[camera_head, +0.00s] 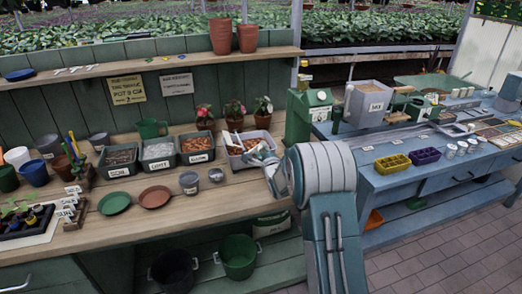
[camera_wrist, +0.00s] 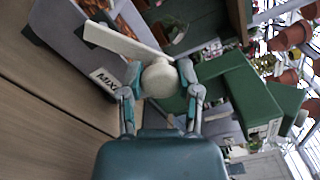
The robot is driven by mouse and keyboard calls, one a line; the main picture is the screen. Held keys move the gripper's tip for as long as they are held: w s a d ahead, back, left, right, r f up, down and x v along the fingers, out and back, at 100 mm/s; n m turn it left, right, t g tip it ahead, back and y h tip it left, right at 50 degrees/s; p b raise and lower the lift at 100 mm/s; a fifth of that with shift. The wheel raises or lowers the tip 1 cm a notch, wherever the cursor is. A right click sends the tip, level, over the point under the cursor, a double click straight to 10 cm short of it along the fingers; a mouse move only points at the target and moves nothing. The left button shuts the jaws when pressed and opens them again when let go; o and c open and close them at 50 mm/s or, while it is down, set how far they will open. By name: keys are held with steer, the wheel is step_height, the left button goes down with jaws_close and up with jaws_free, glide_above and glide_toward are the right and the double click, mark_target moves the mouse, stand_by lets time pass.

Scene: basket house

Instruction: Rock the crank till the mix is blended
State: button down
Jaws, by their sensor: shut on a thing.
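The mixing box (camera_head: 235,161) sits on the wooden bench left of my arm, with brown chunks in it. In the wrist view, its grey wall (camera_wrist: 68,48) bears a MIX label. A cream crank arm (camera_wrist: 122,40) runs from the box side to a round cream knob (camera_wrist: 160,78). My gripper (camera_wrist: 161,92) is shut on that knob, one finger on each side. In the head view my gripper (camera_head: 270,170) is at the box's right side, and the knob is hard to make out there. Most of the box's inside is out of the wrist view.
Labelled bins of soil and gravel (camera_head: 159,153) stand left of the box. Potted flowers (camera_head: 263,112) stand behind it, and a green house-shaped container (camera_head: 305,115) to the right. Two saucers (camera_head: 155,196) and small cups (camera_head: 189,182) lie on the bench in front.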

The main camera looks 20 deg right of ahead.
steer(key=shift+f, duration=0.15)
steer(key=shift+c, duration=1.5)
jaws_free()
steer(key=shift+s, duration=0.1)
steer(key=shift+s, duration=0.35)
steer(key=s, duration=1.1)
